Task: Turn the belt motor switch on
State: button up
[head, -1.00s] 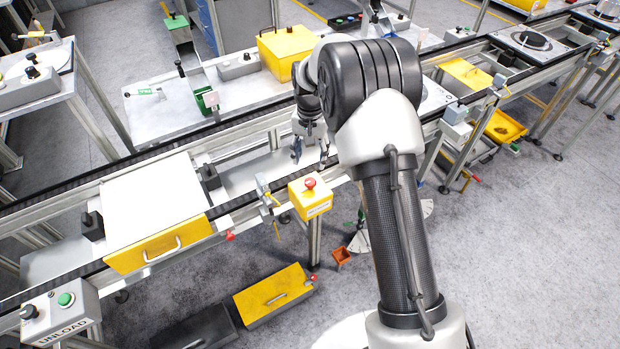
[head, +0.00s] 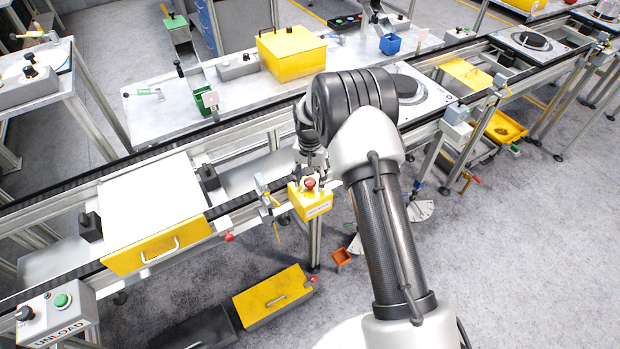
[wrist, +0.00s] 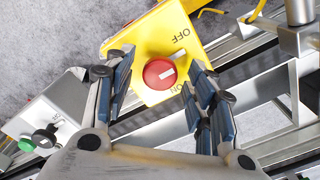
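The belt motor switch is a yellow box (head: 314,203) with a red knob (head: 310,184), mounted on the near side of the conveyor. In the wrist view the yellow box (wrist: 190,24) carries the words OFF and ON, and the white mark on the red knob (wrist: 158,74) points roughly toward OFF. My gripper (wrist: 163,68) is open, with its two fingers on either side of the knob. A gap shows between each finger and the knob, and nothing is held. In the head view my gripper (head: 308,172) is just behind the knob and partly hidden.
A grey UNLOAD box (head: 60,310) with a black knob and green button stands at the lower left. A pallet with a white top and yellow front (head: 160,212) sits on the conveyor.

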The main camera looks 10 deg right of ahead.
jog(key=c, duration=1)
jog(key=m+b, duration=0.1)
jog(key=m, duration=0.3)
jog(key=shift+m, duration=0.3)
jog(key=m+b, duration=0.1)
jog(key=m, duration=0.3)
jog(key=shift+m, duration=0.3)
jog(key=m, duration=0.4)
jog(key=shift+m, duration=0.3)
jog(key=shift+m+b, duration=0.4)
jog(key=shift+m, duration=1.7)
jog(key=o, duration=1.1)
